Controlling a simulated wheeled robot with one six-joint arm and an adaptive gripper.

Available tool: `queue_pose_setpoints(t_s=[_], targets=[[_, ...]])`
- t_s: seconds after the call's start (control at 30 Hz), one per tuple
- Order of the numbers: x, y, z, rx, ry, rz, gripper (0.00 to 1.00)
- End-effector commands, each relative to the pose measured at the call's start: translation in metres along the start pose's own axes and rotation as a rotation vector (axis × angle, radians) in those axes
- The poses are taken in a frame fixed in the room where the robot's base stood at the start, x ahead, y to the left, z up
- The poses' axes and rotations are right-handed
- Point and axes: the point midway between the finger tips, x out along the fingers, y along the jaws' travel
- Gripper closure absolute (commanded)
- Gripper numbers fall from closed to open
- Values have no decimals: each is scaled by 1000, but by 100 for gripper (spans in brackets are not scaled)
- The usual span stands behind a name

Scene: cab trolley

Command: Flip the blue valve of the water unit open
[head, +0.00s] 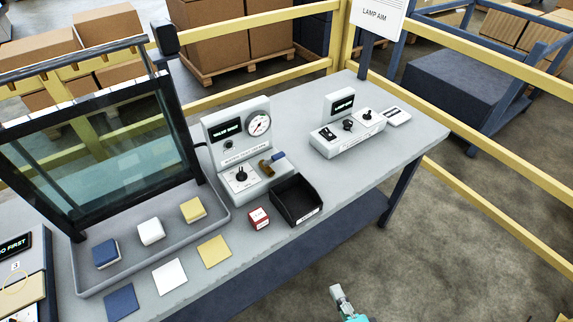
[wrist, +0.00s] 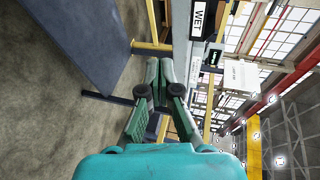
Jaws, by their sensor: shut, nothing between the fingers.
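The water unit (head: 238,150) is a pale panel on the table with a round gauge (head: 258,124), a small dark display and a black knob (head: 241,174) on its base. Its blue valve handle (head: 278,157) is at the right side of the base, beside a brass-coloured fitting (head: 266,168). The display's words are too small to read surely. My gripper (head: 338,292) is at the bottom of the head view, in front of the table and well apart from the valve. In the wrist view my gripper (wrist: 159,68) is shut and empty; the valve is not recognisable there.
A black open bin (head: 297,203) and a red-and-white box (head: 259,218) stand in front of the unit. A lamp panel (head: 347,136) is to the right. A glass-screened tray (head: 150,265) with blocks is left. The floor in front is clear.

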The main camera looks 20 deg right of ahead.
Motion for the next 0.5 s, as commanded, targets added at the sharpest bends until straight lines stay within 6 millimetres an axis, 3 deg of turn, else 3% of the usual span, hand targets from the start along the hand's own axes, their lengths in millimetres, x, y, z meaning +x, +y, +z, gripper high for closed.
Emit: queue_pose_setpoints(t_s=[0.03, 0.27, 0.5], targets=[[15, -5, -2, 88, -7, -12, 100], [73, -27, -5, 507, -77, -36, 100], [129, -66, -12, 923, -189, -48, 100]])
